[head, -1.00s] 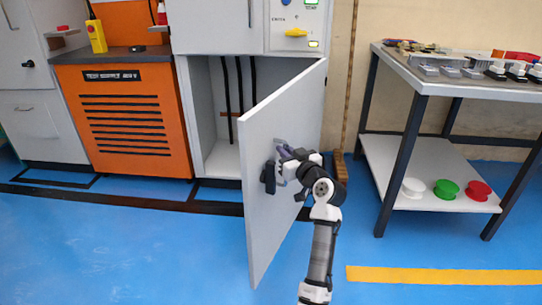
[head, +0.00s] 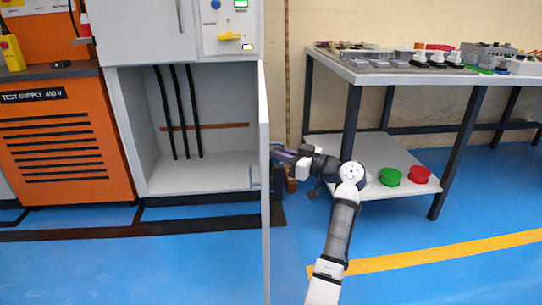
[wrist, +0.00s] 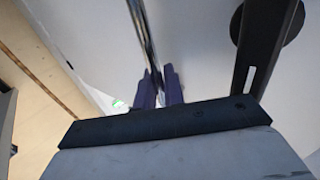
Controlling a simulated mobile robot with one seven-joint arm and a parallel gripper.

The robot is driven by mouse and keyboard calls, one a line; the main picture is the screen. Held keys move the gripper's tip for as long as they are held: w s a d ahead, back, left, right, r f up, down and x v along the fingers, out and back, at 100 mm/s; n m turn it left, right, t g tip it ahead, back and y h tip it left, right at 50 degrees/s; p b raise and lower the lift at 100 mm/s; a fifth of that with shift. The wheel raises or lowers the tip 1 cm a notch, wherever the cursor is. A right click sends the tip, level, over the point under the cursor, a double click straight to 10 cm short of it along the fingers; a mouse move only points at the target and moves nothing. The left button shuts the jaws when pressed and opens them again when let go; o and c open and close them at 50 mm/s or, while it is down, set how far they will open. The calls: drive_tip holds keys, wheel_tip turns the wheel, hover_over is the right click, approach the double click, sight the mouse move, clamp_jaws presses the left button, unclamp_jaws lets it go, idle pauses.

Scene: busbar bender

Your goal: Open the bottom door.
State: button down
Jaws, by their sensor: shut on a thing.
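The bottom door (head: 265,190) of the grey cabinet is swung wide open on its right side. It shows nearly edge-on in the head view, with the compartment (head: 195,170) behind it in full sight. My gripper (head: 275,153) is on the right of the door, at its outer face. In the wrist view my gripper (wrist: 159,88) is shut on a thin shiny bar, the door handle (wrist: 139,35), which stands against the pale door face. The grip itself is small and partly hidden by the door edge in the head view.
An orange test supply unit (head: 65,140) stands left of the cabinet. A workbench (head: 400,75) with a lower shelf (head: 375,190) holding green and red round parts stands close right of the door, behind my arm. The blue floor (head: 130,265) in front is clear.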

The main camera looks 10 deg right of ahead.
drive_tip(key=shift+s+d+f, duration=0.1)
drive_tip(key=shift+f, duration=0.55)
drive_tip(key=c, duration=1.7)
unclamp_jaws()
drive_tip(key=shift+o, duration=0.3)
drive_tip(key=shift+s+d+r, duration=0.1)
drive_tip(key=shift+r, duration=0.15)
drive_tip(key=p+v, duration=0.2)
drive_tip(key=v, duration=1.1)
drive_tip(key=shift+s+d, duration=0.15)
drive_tip(key=shift+d, duration=0.1)
